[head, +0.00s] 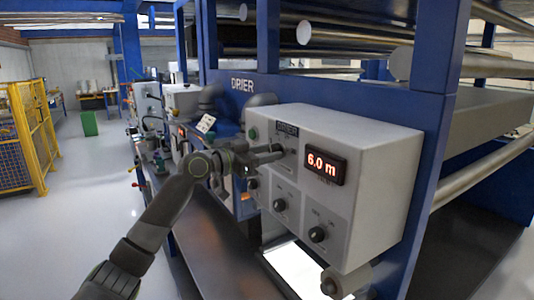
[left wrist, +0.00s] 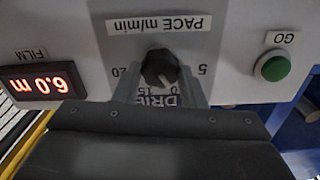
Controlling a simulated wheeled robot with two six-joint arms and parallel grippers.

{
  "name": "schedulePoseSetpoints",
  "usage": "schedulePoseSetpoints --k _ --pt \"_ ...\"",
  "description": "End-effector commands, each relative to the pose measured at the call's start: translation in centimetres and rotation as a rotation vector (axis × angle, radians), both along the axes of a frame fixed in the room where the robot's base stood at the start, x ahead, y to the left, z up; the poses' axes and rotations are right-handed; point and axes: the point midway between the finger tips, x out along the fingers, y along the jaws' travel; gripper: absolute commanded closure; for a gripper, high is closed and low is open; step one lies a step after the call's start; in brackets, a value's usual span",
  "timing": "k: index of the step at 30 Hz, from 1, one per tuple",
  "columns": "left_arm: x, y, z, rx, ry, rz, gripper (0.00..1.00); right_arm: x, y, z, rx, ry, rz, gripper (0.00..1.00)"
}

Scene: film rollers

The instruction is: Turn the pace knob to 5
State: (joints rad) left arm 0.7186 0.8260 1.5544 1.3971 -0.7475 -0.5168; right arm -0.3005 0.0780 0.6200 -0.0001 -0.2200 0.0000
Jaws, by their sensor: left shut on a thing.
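The dark pace knob (left wrist: 158,68) sits on the grey control box under an upside-down "PACE m/min" label (left wrist: 158,25) in the left wrist view. Its dial shows 5 at the right and 20 at the left, with 15 and a partly hidden number ending in 0 lower down. A pale mark on the knob seems to point down toward that partly hidden number, but I cannot be sure. My left gripper (head: 272,155) is at the box's upper left face. In the left wrist view its fingers (left wrist: 160,84) are shut on the knob's sides. My right gripper is not in view.
The control box (head: 385,185) has a red display (head: 325,166) reading 6.0 m and more knobs below, one at the lower right (head: 316,234). A green GO button (left wrist: 272,65) is close beside the pace knob. Blue frame and rollers (head: 480,170) stand to the right.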

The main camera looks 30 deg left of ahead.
Motion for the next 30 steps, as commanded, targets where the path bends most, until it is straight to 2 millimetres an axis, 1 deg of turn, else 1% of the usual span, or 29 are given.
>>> schedulePoseSetpoints --k 18,24,30 --pt "0.1 0.1 0.2 -0.449 0.264 0.0 0.86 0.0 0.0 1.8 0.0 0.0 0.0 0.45" --pt "0.1 0.1 0.1 -0.563 0.331 0.0 0.86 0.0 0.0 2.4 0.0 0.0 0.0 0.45" --pt "0.1 0.1 0.1 -0.636 0.373 0.0 0.86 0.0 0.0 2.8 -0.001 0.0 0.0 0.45"
